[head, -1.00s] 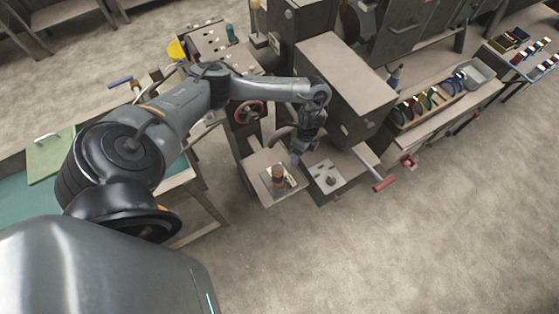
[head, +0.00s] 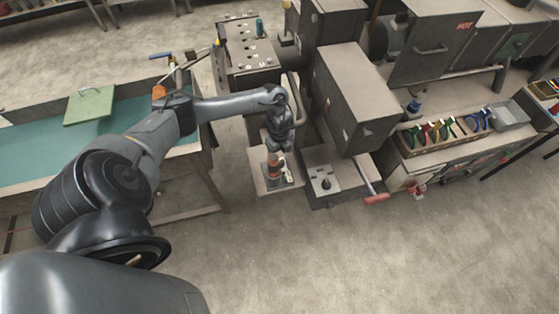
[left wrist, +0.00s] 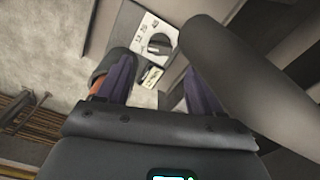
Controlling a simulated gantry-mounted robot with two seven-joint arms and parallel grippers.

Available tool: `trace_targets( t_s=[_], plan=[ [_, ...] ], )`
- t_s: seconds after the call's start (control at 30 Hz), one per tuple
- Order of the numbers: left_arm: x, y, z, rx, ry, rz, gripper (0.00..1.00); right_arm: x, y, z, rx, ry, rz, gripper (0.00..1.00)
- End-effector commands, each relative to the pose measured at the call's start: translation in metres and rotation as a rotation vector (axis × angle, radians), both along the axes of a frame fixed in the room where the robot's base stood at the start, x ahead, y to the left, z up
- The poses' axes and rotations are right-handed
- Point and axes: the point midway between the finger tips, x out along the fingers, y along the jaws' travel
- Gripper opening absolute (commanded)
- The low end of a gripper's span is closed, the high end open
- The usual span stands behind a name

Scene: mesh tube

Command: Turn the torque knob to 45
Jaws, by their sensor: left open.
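A dark knob (head: 326,184) stands on a pale plate on the machine's low grey ledge, right of my left gripper. The left wrist view shows a dark round knob (left wrist: 158,43) on a white plate with dark markings I cannot read, ahead of the fingers. My right gripper is out of view.
A red-handled lever (head: 376,199) sticks out right of the knob's ledge. A tall grey machine housing (head: 352,90) rises behind it. Open floor lies in front.

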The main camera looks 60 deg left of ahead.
Motion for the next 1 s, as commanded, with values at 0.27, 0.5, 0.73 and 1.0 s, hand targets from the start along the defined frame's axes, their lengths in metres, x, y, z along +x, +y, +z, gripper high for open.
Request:
trace_targets(
  t_s=[0.27,0.5,0.73,1.0],
  plan=[
    [-0.001,-0.001,-0.045,0.001,0.002,0.001,0.66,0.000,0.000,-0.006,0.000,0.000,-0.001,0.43],
    [0.000,0.000,-0.063,0.001,0.001,0.000,0.66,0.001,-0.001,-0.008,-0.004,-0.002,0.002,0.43],
    [0.000,0.000,-0.066,0.001,0.000,-0.001,0.66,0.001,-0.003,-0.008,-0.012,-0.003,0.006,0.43],
    [0.000,0.000,-0.066,0.001,0.000,-0.001,0.45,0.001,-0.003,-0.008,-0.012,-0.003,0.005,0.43]
  ],
)
